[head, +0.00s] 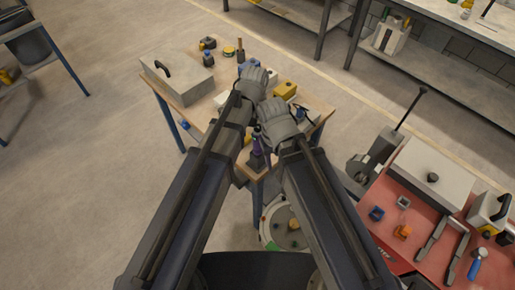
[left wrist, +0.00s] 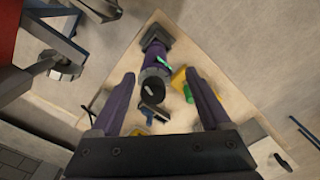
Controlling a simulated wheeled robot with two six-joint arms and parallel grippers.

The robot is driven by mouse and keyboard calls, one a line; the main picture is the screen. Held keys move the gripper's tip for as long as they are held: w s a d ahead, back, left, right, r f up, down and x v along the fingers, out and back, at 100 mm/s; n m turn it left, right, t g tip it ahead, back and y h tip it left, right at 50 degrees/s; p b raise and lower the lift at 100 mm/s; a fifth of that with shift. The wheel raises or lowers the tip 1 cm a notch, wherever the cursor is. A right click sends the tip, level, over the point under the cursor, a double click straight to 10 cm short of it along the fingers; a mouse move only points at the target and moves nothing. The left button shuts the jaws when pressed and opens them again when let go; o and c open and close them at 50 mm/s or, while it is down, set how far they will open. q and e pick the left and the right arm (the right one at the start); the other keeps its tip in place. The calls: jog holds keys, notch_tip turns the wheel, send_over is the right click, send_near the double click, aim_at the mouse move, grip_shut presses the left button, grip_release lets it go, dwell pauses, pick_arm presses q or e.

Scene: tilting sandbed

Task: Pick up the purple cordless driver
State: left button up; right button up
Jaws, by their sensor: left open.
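The purple cordless driver (head: 257,146) stands upright near the near corner of the wooden table, in the gap between my two forearms. In the left wrist view the driver (left wrist: 156,58) lies ahead of my left gripper (left wrist: 160,82), its dark base toward the table corner and its black end toward me. The left fingers are apart with nothing between them. In the head view my left gripper (head: 256,76) is above the table, beyond the driver. My right gripper (head: 280,113) is beside it, with its fingers hidden.
The wooden table (head: 314,100) also holds a grey box with a black handle (head: 178,79), a yellow item (head: 285,89) and several small things. A red bench (head: 408,232) with tools stands at the right. Open floor lies left.

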aim_at(258, 148)
pick_arm(q)
jog(key=shift+s+d+f+b, duration=0.1)
jog(key=shift+d+f+b, duration=0.1)
jog(key=shift+f+b, duration=1.15)
jog(key=shift+s+d+f+b, duration=0.1)
jog(key=shift+d+f+b, duration=0.05)
jog(key=shift+f+b, duration=1.15)
jog(key=shift+r, duration=0.1)
jog(key=shift+c, duration=0.2)
grip_shut()
